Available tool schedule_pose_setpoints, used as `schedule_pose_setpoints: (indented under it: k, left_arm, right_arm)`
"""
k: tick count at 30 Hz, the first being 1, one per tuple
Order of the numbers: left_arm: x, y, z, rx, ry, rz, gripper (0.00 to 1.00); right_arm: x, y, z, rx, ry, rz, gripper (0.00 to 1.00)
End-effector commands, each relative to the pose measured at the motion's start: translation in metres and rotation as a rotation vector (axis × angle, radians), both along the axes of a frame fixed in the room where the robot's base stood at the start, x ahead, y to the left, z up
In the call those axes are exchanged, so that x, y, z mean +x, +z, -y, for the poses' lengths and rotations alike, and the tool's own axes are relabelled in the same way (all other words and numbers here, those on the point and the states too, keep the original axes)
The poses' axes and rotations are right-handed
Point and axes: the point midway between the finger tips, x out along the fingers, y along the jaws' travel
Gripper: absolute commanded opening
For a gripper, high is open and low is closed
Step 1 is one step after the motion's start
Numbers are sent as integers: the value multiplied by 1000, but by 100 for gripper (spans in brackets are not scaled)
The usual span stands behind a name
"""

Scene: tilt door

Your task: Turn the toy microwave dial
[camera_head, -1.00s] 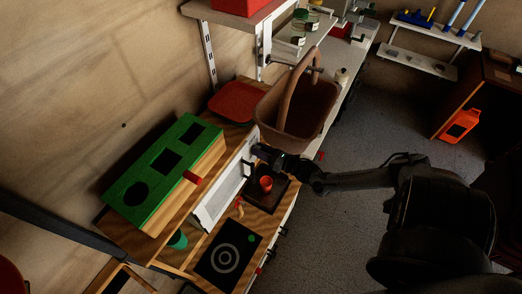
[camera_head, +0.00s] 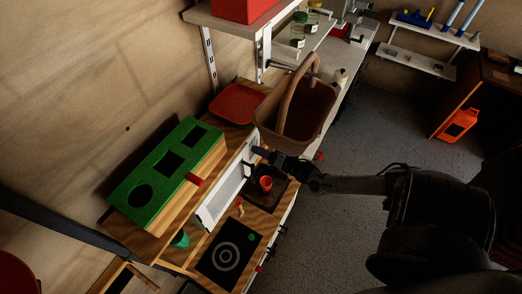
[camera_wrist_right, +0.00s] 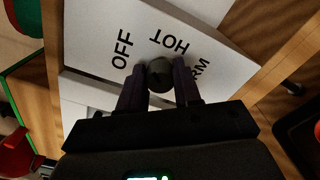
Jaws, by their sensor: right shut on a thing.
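The toy microwave (camera_head: 222,190) is a white-fronted panel set in the wooden play kitchen, left of my right gripper in the head view. In the right wrist view its white face (camera_wrist_right: 90,40) carries the words OFF, HOT and a partly hidden word ending in RM. The round dark dial (camera_wrist_right: 159,76) sits between my right gripper's fingers. My right gripper (camera_head: 258,151) is shut on the dial; its fingers also show in the wrist view (camera_wrist_right: 160,88). The dial is hidden in the head view. My left gripper is not in view.
A brown basket (camera_head: 312,110) stands just behind my right gripper. A red cup (camera_head: 265,183) sits on a dark tray below it. A green-topped wooden box (camera_head: 172,150) is on the shelf to the left, and a red tray (camera_head: 236,104) lies behind.

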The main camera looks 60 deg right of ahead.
Motion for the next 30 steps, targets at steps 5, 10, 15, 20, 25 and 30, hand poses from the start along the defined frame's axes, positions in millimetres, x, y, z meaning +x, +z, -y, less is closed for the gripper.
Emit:
schedule_pose_setpoints:
  k: [5,10,15,20,25,30]
  left_arm:
    - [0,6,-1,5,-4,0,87]
    - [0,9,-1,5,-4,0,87]
    - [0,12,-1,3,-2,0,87]
    - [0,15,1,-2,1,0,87]
    - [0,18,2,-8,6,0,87]
    - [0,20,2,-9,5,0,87]
  right_arm:
    - [0,2,1,168,-3,6,2]
    - [0,2,1,329,-2,7,2]
    - [0,1,1,491,-1,8,2]
    - [0,0,1,643,-2,9,2]
    - [0,-1,1,805,-2,10,2]
    - [0,-1,1,966,-2,12,2]
